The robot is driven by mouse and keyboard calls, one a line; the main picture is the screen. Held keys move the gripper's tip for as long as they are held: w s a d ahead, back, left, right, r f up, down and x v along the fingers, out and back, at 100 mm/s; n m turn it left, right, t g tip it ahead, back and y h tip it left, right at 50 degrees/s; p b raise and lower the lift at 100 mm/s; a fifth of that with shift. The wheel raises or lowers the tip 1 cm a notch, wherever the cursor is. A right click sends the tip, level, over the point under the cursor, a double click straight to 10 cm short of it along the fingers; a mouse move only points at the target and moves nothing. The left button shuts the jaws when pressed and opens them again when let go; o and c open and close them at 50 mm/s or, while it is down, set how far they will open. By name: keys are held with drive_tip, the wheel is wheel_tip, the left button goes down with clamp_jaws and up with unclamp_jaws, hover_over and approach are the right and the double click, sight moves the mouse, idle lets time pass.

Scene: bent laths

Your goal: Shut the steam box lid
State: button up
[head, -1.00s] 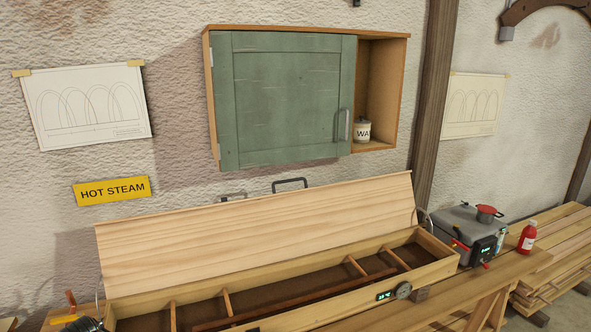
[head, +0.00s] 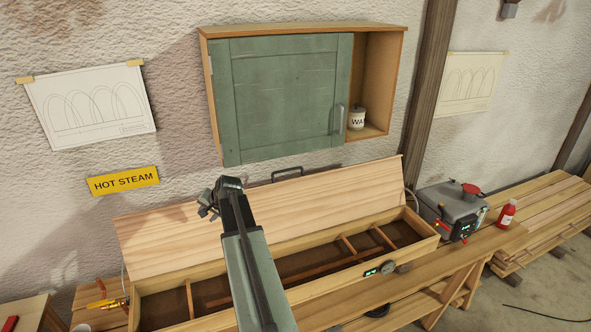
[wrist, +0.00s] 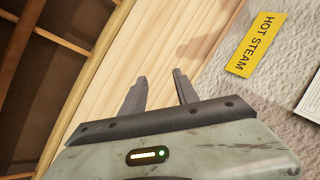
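The steam box (head: 330,278) is a long wooden box on the bench, with inner dividers and a dark floor. Its pale plank lid (head: 330,192) stands open, tilted up along the back edge near the wall. A dark handle (head: 287,172) shows at the lid's upper edge. My gripper (head: 209,199) is in front of the left half of the lid, and my arm hides part of the lid and box. In the wrist view, my gripper (wrist: 161,88) has its two fingers apart with nothing between them, the lid's wood beyond them. I cannot tell whether it touches the lid.
A green wall cabinet (head: 285,95) hangs above the lid. A yellow HOT STEAM sign (head: 123,181) is on the wall at left. A grey steamer unit (head: 452,208) and a red bottle (head: 506,214) stand right of the box. A lit dial panel (head: 381,269) is on the box front.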

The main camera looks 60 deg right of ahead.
drive_tip(key=s+d+r+m+t+h, duration=0.1)
drive_tip(key=s+d+m, duration=0.15)
drive_tip(key=d, duration=0.65)
drive_tip(key=s+d+r+m+h, duration=0.2)
drive_tip(key=s+d, duration=0.1)
drive_tip(key=d, duration=0.5)
drive_tip(key=m+h, duration=0.3)
drive_tip(key=m, duration=0.3)
approach(288, 170)
drive_tip(key=shift+t, duration=0.3)
drive_tip(key=b+x, duration=0.2)
drive_tip(key=x, duration=0.2)
drive_tip(key=b+x, duration=0.3)
drive_tip(key=x, duration=0.2)
drive_tip(key=shift+d+f, duration=0.1)
drive_tip(key=shift+f, duration=0.35)
drive_tip(key=shift+w+d+f+b, duration=0.15)
drive_tip(key=shift+w+d+b, duration=0.1)
drive_tip(key=shift+w+b, duration=0.15)
drive_tip(key=shift+c, duration=0.3)
